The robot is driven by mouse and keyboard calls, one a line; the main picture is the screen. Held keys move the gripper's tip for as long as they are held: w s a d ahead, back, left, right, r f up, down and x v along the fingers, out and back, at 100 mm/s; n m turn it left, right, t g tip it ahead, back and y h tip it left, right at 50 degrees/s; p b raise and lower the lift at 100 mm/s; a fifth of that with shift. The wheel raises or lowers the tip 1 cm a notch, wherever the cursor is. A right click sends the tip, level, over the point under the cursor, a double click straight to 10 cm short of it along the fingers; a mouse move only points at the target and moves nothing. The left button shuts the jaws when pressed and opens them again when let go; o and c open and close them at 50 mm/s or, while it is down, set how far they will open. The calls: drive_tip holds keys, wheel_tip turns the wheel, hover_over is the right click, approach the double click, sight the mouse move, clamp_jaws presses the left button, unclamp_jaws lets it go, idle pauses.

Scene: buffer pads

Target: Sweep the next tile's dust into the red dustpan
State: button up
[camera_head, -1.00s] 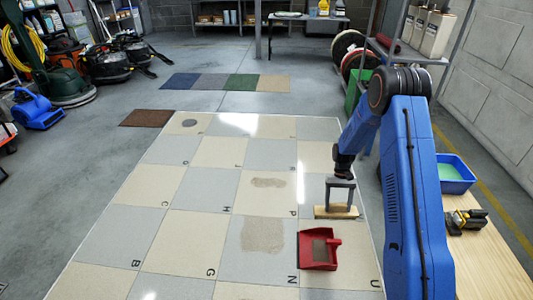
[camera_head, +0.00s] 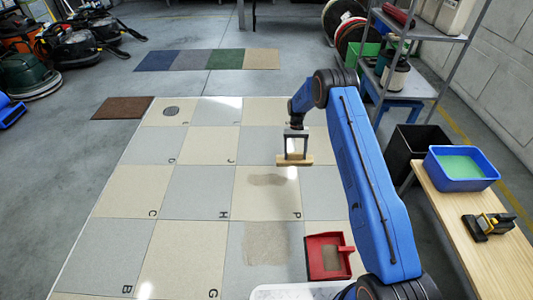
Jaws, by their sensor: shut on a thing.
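My gripper (camera_head: 296,131) is shut on the grey handle of a wooden brush (camera_head: 295,159). The brush is over the far right part of the beige tile marked P (camera_head: 280,204); I cannot tell whether it touches the floor. A brown dust patch (camera_head: 266,180) lies on that tile, just nearer than the brush and to its left. A larger dust patch (camera_head: 266,243) covers much of the grey tile in front of it. The red dustpan (camera_head: 342,268) lies right of this grey tile, with brownish dust inside.
My blue arm crosses the right side of the tiled floor. A wooden table (camera_head: 497,262) at right holds a blue tub (camera_head: 462,184) and a yellow-black tool (camera_head: 488,226). A black bin (camera_head: 412,150) and shelving stand behind.

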drive_tip(key=w+a+f, duration=0.3)
drive_tip(key=w+a, duration=0.1)
drive_tip(key=a, duration=0.3)
drive_tip(key=w+a+f, duration=0.4)
drive_tip(key=w+a, duration=0.1)
drive_tip(key=a, duration=0.3)
drive_tip(key=shift+f, duration=0.25)
drive_tip(key=shift+f, duration=0.1)
wheel_tip(320, 180, down, 7)
drive_tip(key=shift+s+f, duration=0.1)
drive_tip(key=shift+f, duration=0.6)
idle(0.7)
